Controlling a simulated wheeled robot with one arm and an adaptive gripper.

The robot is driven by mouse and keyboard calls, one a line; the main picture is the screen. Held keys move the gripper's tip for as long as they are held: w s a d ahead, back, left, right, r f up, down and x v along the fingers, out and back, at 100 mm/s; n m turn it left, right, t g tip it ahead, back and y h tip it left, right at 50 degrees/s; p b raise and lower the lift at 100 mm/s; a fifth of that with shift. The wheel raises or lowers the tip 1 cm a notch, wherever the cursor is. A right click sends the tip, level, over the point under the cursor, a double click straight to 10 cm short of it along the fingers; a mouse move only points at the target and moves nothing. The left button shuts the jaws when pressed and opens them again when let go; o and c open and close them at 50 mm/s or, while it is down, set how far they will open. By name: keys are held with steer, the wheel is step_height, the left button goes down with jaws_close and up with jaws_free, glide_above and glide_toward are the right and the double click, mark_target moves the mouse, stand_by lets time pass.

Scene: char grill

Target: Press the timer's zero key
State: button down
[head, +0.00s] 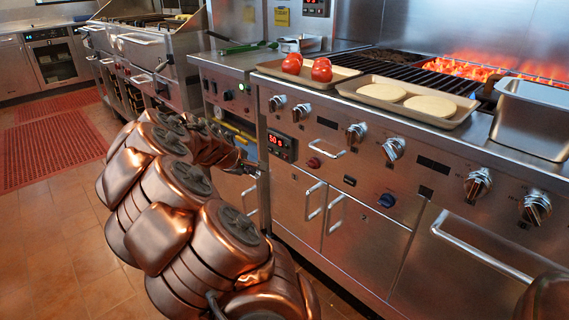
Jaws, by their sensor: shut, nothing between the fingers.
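A small black timer (281,144) with a lit red display is set into the steel front panel of the grill, left of the middle. The display seems to read 50 and a further character. Its keys are too small to tell apart, so I cannot pick out the zero key. My copper-coloured arm reaches in from the bottom of the picture. My gripper (248,167) is small and dark at its far end, shut and empty. It is just left of and slightly below the timer. I cannot tell whether it touches the panel.
Several knobs line the panel, with a red button (314,163) and a blue knob (387,200) lower down. Door handles (313,201) stick out below. Above are trays with tomatoes (321,70) and flat rounds (382,92), a steel pan (533,117) and open flames (480,69).

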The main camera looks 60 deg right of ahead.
mark_target(285, 157)
steer(key=w+d+f+n, duration=0.2)
steer(key=d+f, duration=0.2)
steer(key=d, duration=0.2)
steer(key=shift+d+f+h+b, duration=0.15)
steer(key=shift+h+b, duration=0.25)
steer(key=shift+b, duration=0.05)
steer(key=s+d+p, duration=0.1)
steer(key=s+d, duration=0.1)
steer(key=d, duration=0.6)
steer(key=shift+s+d, duration=0.2)
steer(key=shift+s, duration=0.05)
steer(key=shift+d, duration=0.2)
stand_by(1.0)
steer(key=shift+s+d, duration=0.1)
steer(key=shift+d, duration=0.1)
